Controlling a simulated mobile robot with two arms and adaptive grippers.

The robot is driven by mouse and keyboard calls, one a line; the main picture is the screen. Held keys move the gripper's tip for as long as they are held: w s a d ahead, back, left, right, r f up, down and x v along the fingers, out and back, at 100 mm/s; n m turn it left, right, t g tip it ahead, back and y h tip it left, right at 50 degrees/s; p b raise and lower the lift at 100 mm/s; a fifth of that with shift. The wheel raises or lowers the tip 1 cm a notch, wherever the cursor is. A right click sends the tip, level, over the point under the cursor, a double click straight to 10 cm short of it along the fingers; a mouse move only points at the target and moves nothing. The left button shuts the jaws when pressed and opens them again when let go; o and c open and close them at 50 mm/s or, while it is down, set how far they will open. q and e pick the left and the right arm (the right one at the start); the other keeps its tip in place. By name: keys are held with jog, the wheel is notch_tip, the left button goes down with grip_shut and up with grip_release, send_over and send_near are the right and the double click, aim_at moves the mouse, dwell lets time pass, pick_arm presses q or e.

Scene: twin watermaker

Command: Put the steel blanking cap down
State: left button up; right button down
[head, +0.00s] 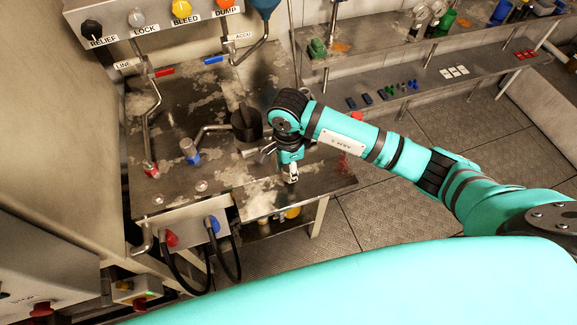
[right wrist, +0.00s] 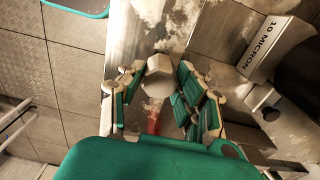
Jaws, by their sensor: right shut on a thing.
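The steel blanking cap (right wrist: 160,66) shows in the right wrist view as a pale, rounded, faceted piece between the green fingers of my right gripper (right wrist: 157,88). The gripper is shut on it. In the head view my right gripper (head: 291,169) points down over the front right part of the worn metal bench (head: 265,202). A small pale bit at its fingertips looks like the cap. I cannot tell whether the cap touches the bench top. My left gripper is not in view.
A dark cylindrical housing (head: 246,124) with a pipe stands just left of my right gripper. A blue-collared fitting (head: 191,154) and a red-collared pipe end (head: 150,169) are further left. Shelves (head: 400,100) with small parts line the back wall. The bench's front right edge is close.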

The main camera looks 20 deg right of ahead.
jog(key=shift+f, duration=0.65)
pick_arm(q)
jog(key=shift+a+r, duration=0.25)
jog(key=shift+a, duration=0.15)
pick_arm(e)
jog(key=shift+f, duration=0.1)
jog(key=shift+f, duration=0.15)
jog(key=c, duration=0.9)
grip_release()
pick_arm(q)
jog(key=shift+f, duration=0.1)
